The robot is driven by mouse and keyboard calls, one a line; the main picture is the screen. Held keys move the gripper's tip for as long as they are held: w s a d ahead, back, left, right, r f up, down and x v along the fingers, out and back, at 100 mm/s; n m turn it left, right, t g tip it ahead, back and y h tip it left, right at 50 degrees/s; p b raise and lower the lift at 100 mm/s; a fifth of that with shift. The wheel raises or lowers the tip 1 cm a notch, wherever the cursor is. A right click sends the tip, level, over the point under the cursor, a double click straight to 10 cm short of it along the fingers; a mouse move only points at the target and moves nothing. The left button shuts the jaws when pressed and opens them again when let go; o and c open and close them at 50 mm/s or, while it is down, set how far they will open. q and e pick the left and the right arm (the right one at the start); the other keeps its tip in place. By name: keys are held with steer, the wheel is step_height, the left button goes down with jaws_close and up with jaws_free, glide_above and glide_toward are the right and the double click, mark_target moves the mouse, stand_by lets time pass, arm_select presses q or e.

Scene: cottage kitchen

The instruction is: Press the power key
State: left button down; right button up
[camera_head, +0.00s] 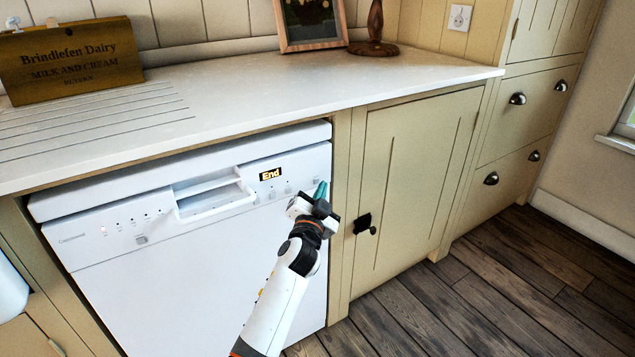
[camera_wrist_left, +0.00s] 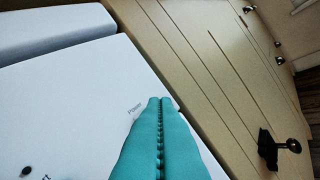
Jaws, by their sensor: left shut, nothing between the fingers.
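The white dishwasher (camera_head: 215,260) stands under the counter, its display (camera_head: 270,174) reading "End". My left gripper (camera_head: 320,190) is at the right end of its control panel. In the left wrist view its teal fingers (camera_wrist_left: 160,102) are shut together and empty, tips in front of the white panel. A printed "Power" label (camera_wrist_left: 134,109) shows just left of the fingertips. The power key itself is hidden behind the fingers in the wrist view, and I cannot tell whether the tips touch it. My right gripper is not in view.
A cream cabinet door (camera_head: 415,180) with a dark latch (camera_head: 363,223) is right of the dishwasher. The white worktop (camera_head: 300,95) overhangs the panel. A wooden dairy crate (camera_head: 70,60) and a picture frame (camera_head: 311,22) stand on it. Floor at right is clear.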

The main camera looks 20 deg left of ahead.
arm_select(q)
steer(key=shift+a, duration=0.1)
steer(key=shift+w+a, duration=0.3)
steer(key=shift+w+a, duration=0.1)
stand_by(0.5)
steer(key=shift+s+d, duration=0.4)
steer(key=shift+d, duration=0.1)
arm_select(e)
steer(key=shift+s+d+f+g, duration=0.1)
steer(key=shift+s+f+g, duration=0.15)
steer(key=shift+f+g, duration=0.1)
